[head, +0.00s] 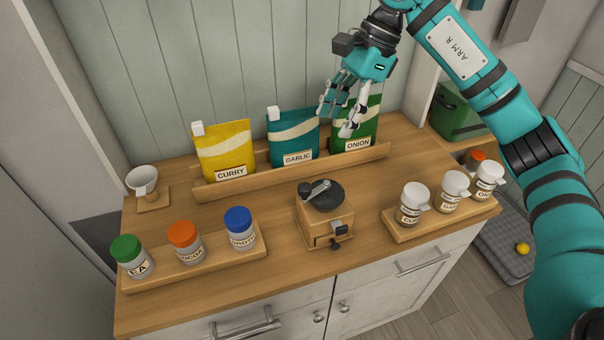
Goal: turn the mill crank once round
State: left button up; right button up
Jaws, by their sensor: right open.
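A wooden mill (325,225) with a dark round top stands near the front middle of the wooden counter. Its crank (314,190) lies across the top, with a dark knob at its left end. A small drawer with a dark front shows on the mill's front side. My right gripper (337,124) is open and empty. It is above and behind the mill, in front of the green onion pouch (369,122), and clear of the crank. I cannot tell whether it touches the pouch. My left gripper is not in view.
A yellow curry pouch (224,152) and a teal garlic pouch (293,138) stand in the back rack (215,186). Lidded jars fill the left tray (200,270); white-topped shakers stand on the right tray (440,222). Counter around the mill is clear.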

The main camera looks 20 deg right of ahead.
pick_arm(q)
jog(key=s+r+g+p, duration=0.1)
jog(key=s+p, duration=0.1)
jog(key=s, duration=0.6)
pick_arm(e)
send_near(306, 185)
jog(key=p+x, duration=0.2)
jog(key=x, duration=0.5)
jog(key=shift+s+f, duration=0.1)
jog(key=shift+f, duration=0.05)
jog(key=shift+p+x, duration=0.5)
jog(key=shift+x, duration=0.95)
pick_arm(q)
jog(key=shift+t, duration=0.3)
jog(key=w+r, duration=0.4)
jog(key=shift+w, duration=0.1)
pick_arm(e)
grip_shut()
